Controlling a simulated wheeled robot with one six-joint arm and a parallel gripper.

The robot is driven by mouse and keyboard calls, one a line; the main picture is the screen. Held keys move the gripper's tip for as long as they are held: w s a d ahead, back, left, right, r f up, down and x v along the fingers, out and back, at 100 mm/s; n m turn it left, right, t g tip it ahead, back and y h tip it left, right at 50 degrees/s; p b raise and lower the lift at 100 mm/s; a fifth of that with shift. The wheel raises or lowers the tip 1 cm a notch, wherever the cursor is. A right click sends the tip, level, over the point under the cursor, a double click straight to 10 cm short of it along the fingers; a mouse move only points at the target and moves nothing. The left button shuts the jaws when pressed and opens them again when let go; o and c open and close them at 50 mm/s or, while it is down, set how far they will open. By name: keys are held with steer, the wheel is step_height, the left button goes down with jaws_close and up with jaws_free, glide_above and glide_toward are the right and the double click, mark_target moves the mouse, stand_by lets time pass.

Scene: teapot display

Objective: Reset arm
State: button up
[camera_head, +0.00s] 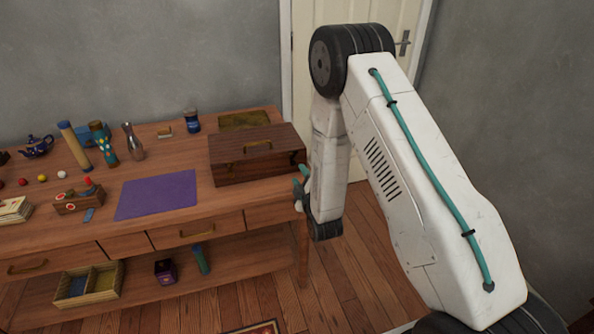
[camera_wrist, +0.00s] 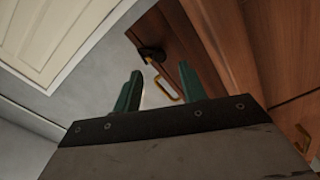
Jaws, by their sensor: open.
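My white arm fills the right of the head view. My gripper (camera_head: 301,187) is at the right end of the wooden table (camera_head: 170,223), next to a dark wooden chest (camera_head: 256,175). The arm partly hides it there. In the wrist view my gripper (camera_wrist: 160,92) shows two green fingers apart, with nothing between them. Beyond the fingers is brown wood with a brass handle (camera_wrist: 166,88). I cannot tell from the head view whether the gripper touches the table or chest.
A purple mat (camera_head: 156,195) lies mid-table. A blue teapot (camera_head: 38,146), a silver vase (camera_head: 132,141) and other small items stand left and behind. A divided box (camera_head: 88,284) is on the lower shelf. A white door (camera_head: 365,20) and grey wall are behind my arm.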

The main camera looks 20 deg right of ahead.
steer(key=shift+s, duration=0.8)
step_height(320, 180, up, 10)
steer(key=w+m+g, duration=0.1)
steer(key=m+g, duration=0.2)
steer(key=g, duration=0.1)
steer(key=s+d+r+m+g, duration=0.1)
steer(key=s+r+m+g, duration=0.25)
steer(key=s+r, duration=0.4)
steer(key=s+r+m+g, duration=0.2)
steer(key=s+r+g, duration=0.1)
steer(key=s, duration=0.8)
steer(key=s+d+r+m+g, duration=0.1)
steer(key=s+r+m+g, duration=0.1)
steer(key=s, duration=0.9)
steer(key=s+d+r+m+g, duration=0.1)
steer(key=s+r+g, duration=0.3)
steer(key=s, duration=0.8)
step_height(320, 180, up, 3)
steer(key=shift+f+m, duration=0.15)
steer(key=shift+m, duration=0.7)
